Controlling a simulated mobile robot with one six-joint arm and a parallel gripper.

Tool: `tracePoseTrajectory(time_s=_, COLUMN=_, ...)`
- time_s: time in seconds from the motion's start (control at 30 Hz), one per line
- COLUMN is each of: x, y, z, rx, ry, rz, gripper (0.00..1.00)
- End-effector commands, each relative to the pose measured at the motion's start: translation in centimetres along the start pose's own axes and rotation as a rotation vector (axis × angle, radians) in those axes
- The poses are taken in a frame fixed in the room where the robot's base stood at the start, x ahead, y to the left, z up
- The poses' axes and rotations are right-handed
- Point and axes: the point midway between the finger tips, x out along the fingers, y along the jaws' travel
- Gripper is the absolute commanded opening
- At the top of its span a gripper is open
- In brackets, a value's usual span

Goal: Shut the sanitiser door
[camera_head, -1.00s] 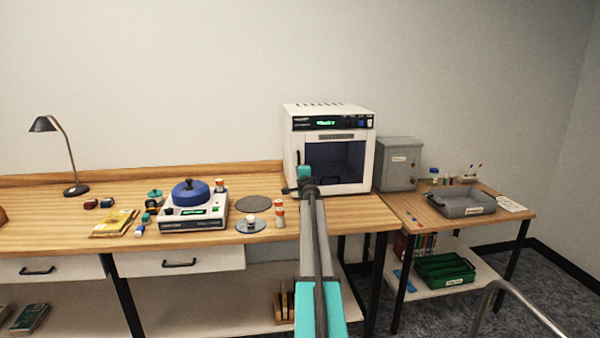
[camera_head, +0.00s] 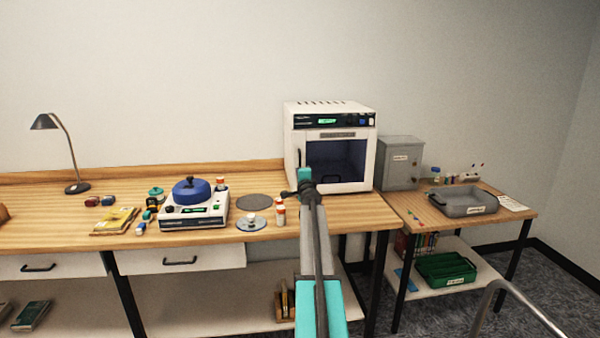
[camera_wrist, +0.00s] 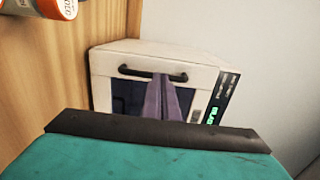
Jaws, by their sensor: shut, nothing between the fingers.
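The sanitiser (camera_head: 333,122) is a white box on the bench with a lit green display at its top. Its door (camera_head: 336,188) has a dark window and a dark handle on its left side. The door looks flush or nearly flush with the front; I cannot tell whether a small gap is left. My gripper (camera_head: 287,193) is in front of the door's lower left. In the wrist view my gripper (camera_wrist: 172,78) has its fingers together and empty, in front of the window and overlapping the handle (camera_wrist: 150,73). Contact cannot be told.
An orange-and-white bottle (camera_head: 280,214) stands left of my gripper, beside a round plate (camera_head: 240,225). A blue-lidded device (camera_head: 193,215) stands further left. A grey cabinet (camera_head: 400,165) and a grey tray (camera_head: 462,204) are on the right table.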

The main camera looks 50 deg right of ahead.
Motion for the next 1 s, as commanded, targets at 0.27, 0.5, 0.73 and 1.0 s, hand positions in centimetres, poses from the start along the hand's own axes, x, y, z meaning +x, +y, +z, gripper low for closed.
tracePoseTrajectory(time_s=0.27, x=-2.9, y=0.2, z=0.6, rx=-0.001, ry=0.000, rz=0.001, gripper=0.00)
tracePoseTrajectory(time_s=0.5, x=-5.0, y=0.2, z=1.0, rx=0.000, ry=0.000, rz=0.001, gripper=0.00)
tracePoseTrajectory(time_s=0.73, x=-7.1, y=0.2, z=1.4, rx=0.000, ry=0.000, rz=0.001, gripper=0.00)
tracePoseTrajectory(time_s=1.0, x=-8.6, y=0.2, z=1.8, rx=0.000, ry=0.000, rz=0.002, gripper=0.00)
